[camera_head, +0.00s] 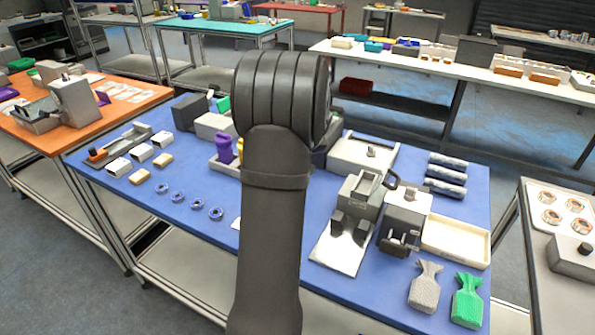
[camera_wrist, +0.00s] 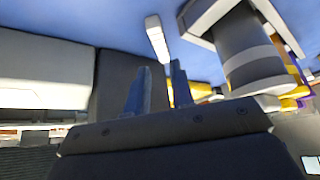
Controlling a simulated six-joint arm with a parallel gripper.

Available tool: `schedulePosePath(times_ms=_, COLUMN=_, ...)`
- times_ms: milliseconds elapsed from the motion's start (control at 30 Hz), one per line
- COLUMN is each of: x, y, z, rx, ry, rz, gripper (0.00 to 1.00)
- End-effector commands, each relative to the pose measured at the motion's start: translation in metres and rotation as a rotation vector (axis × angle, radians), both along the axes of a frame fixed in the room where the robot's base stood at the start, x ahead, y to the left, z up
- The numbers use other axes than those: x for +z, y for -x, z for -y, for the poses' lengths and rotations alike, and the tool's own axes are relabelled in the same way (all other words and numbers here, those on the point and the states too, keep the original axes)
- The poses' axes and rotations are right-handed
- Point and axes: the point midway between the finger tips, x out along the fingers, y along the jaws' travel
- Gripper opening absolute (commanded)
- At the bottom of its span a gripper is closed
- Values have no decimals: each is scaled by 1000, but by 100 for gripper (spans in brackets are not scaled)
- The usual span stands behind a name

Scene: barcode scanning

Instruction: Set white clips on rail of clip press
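My gripper (camera_wrist: 158,75) shows in the wrist view, with two blue-grey fingers apart and nothing visible between them. In the head view my dark arm hides it. Beyond the fingertips in the wrist view, a small white bar (camera_wrist: 156,38) lies on the blue surface; I cannot tell if it is a clip. In the head view, a grey device with a dark handle (camera_head: 366,196) and a grey-white block with dark fittings (camera_head: 407,209) stand at the right of the blue table (camera_head: 215,258). I cannot tell which device is the clip press; its rail is not clearly visible.
White blocks with dark openings (camera_head: 118,166) and blue rings (camera_head: 197,202) lie at left. Purple bottles (camera_head: 225,147) stand beside my arm. A cream tray (camera_head: 455,241), grey pouch (camera_head: 424,288) and green pouch (camera_head: 467,300) are at right.

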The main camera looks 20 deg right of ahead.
Motion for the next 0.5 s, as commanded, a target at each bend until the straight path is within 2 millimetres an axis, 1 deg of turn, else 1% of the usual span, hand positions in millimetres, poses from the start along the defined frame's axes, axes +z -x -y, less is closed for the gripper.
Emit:
schedulePosePath(times_ms=33, x=-4, y=-2, z=0, rx=0, ry=0, rz=0, gripper=22)
schedulePosePath(times_ms=267, x=-15, y=-6, z=-1, rx=0, ry=-1, rz=-2, gripper=22)
schedulePosePath(times_ms=367, x=-28, y=-9, z=-1, rx=0, ry=-1, rz=-2, gripper=22)
schedulePosePath(times_ms=433, x=-39, y=-12, z=-2, rx=0, ry=-1, rz=-4, gripper=22)
schedulePosePath(times_ms=500, x=-47, y=-18, z=-2, rx=1, ry=0, rz=-2, gripper=22)
